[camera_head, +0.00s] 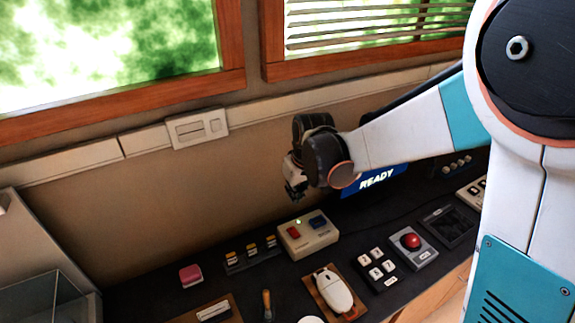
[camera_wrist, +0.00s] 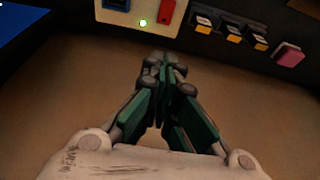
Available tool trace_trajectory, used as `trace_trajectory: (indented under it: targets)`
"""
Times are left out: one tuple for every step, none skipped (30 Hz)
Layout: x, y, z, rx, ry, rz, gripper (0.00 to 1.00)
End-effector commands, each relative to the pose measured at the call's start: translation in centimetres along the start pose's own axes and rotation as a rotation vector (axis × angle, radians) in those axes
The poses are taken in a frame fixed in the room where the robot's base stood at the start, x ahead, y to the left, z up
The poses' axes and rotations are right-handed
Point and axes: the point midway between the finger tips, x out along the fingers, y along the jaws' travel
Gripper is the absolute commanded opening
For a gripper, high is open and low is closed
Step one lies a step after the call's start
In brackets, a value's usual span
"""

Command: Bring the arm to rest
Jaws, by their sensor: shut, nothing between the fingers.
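My gripper (camera_head: 295,190) hangs above the back of the dark bench, with the wall behind it in the head view. In the wrist view my gripper (camera_wrist: 163,62) has its green-sided fingers together at the tips, with nothing between them. My arm reaches in from the right. A beige box (camera_head: 308,236) with a red and a blue switch and a lit green lamp stands below the gripper, apart from it. The box also shows at the top of the wrist view (camera_wrist: 138,24).
A screen reading READY (camera_head: 376,180) is partly hidden behind my arm. A clear case (camera_head: 45,298) stands at the left.

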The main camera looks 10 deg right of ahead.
Motion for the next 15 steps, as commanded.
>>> trace_trajectory:
  targets:
    - [0.0, 0.0, 0.0, 0.0, 0.0, 0.0, 0.0]
    - [0.0, 0.0, 0.0, 0.0, 0.0, 0.0, 0.0]
    - [-0.1, 0.0, 0.1, 0.001, 0.001, 0.001, 0.0]
    - [-0.3, 0.1, 0.1, 0.003, 0.003, 0.002, 0.0]
    - [-0.6, 0.1, 0.2, 0.006, 0.005, 0.003, 0.0]
    - [-1.0, 0.2, 0.4, 0.011, 0.009, 0.005, 0.0]
    - [-1.4, 0.3, 0.6, 0.016, 0.013, 0.008, 0.0]
    - [-2.0, 0.4, 0.9, 0.022, 0.017, 0.01, 0.0]
    - [-2.8, 0.5, 1.4, 0.031, 0.024, 0.015, 0.0]
    - [-3.4, 0.7, 1.7, 0.039, 0.031, 0.019, 0.0]
    - [-4.1, 0.8, 2.1, 0.047, 0.039, 0.023, 0.0]
    - [-5.0, 1.0, 2.7, 0.059, 0.048, 0.029, 0.0]
    - [-5.7, 1.1, 3.1, 0.068, 0.056, 0.033, 0.0]
    - [-6.4, 1.2, 3.6, 0.077, 0.064, 0.037, 0.0]
    - [-7.3, 1.3, 4.2, 0.088, 0.074, 0.043, 0.0]
